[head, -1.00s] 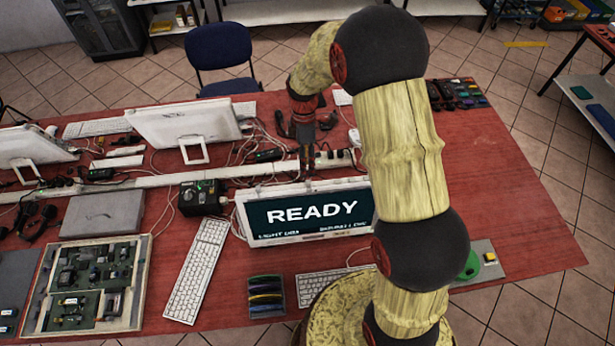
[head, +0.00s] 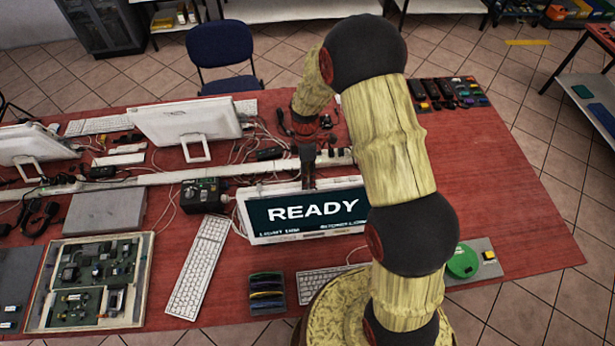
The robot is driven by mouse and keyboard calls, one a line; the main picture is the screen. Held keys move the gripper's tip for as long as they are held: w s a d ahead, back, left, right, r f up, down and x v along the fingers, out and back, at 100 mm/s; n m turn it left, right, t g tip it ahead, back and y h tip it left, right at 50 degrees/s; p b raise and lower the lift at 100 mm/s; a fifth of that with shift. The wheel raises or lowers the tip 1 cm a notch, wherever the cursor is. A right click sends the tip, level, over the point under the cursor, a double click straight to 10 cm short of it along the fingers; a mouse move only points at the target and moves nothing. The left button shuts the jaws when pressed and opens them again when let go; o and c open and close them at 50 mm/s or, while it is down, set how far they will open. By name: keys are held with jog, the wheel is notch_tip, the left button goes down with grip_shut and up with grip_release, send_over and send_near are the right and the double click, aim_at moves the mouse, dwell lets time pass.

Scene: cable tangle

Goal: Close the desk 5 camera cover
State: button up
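A screen reading "READY" (head: 285,225) stands on the red table (head: 500,190) below my gripper, partly hidden at its right by my arm. My gripper (head: 308,180) points down at the top edge of this screen, near its middle. Its fingers look close together, but they are small and dark, so I cannot tell if they are open or shut. I cannot make out a camera cover on the screen's top edge. Whether the fingers touch the screen cannot be told.
A black box (head: 203,195) stands left of the screen, among cables and a white cable channel (head: 150,180). A white keyboard (head: 198,265) and a tray of coloured cables (head: 266,292) lie in front. A green disc (head: 463,262) lies at the right.

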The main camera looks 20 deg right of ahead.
jog(key=c, duration=0.6)
grip_shut()
